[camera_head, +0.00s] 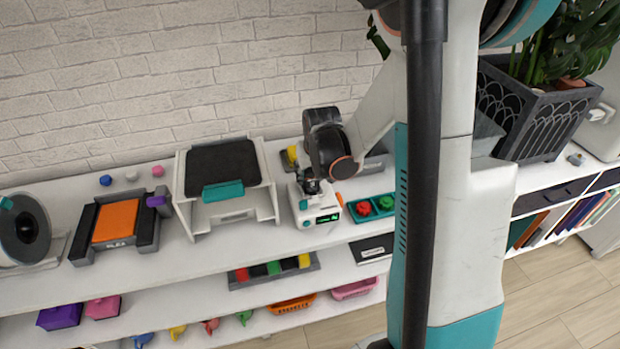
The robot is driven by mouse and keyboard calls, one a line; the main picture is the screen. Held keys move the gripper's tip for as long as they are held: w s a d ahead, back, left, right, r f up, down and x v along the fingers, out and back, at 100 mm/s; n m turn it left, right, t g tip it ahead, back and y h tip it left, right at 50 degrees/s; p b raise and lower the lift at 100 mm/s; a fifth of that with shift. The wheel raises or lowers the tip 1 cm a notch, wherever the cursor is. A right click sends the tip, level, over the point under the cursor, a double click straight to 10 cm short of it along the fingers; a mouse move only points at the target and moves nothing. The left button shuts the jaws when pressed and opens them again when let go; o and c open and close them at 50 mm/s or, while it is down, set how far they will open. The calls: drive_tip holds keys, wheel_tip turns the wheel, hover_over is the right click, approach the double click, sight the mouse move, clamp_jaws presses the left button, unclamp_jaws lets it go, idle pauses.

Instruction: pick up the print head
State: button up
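I cannot single out the print head for certain. My gripper (312,185) points down just above a small white device (316,210) with a green-lit display and an orange part on its side. The dark fingers are small and overlap the device's top, so I cannot tell whether they are open, shut or touching it. A purple block (155,201) sits at the right side of a dark machine with an orange plate (115,221), left of my gripper.
A white stand with a black top (222,167) is left of the white device. A tray with red and green pieces (371,207) lies to its right. A spool (24,230) stands far left, and a planter (530,112) far right. Lower shelves hold bins.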

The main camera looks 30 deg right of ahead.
drive_tip(key=c, duration=0.4)
drive_tip(key=shift+r, duration=0.1)
wheel_tip(320, 180, up, 20)
drive_tip(key=p, duration=0.6)
drive_tip(key=shift+p, duration=0.4)
